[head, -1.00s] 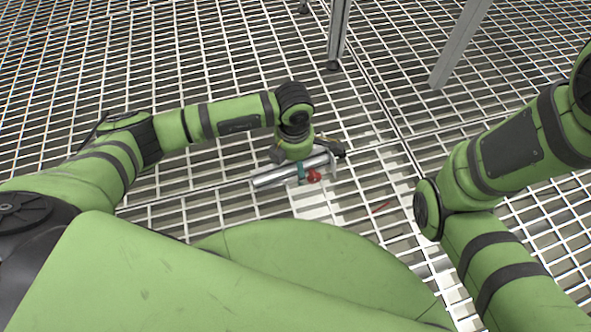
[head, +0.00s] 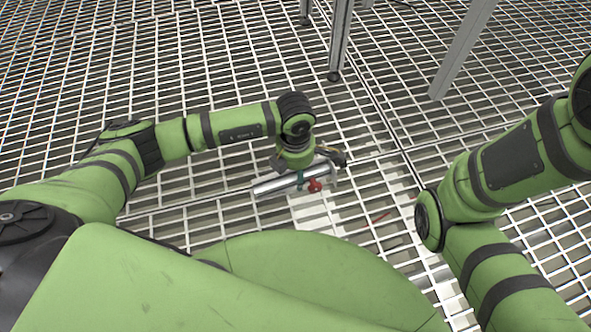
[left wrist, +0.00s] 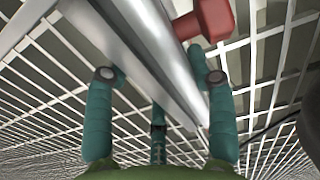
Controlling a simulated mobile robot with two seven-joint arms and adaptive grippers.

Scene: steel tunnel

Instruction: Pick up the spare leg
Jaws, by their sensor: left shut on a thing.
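The spare leg (head: 273,185) is a silver metal tube lying across the space under my left gripper in the head view. Its near end points left, and a bracket-like end shows at the right. My left gripper (head: 300,178) points down and is shut on the leg, with a teal finger across it. In the left wrist view the leg (left wrist: 135,45) runs diagonally between the teal fingers. I cannot tell whether the leg touches the floor. My right gripper is out of view.
A red piece (head: 315,186) sits against or beside the leg; it also shows in the left wrist view (left wrist: 207,20). A thin red item (head: 377,217) is on the grating floor. Grey posts (head: 463,50) stand at the back. Open grating lies left of the gripper.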

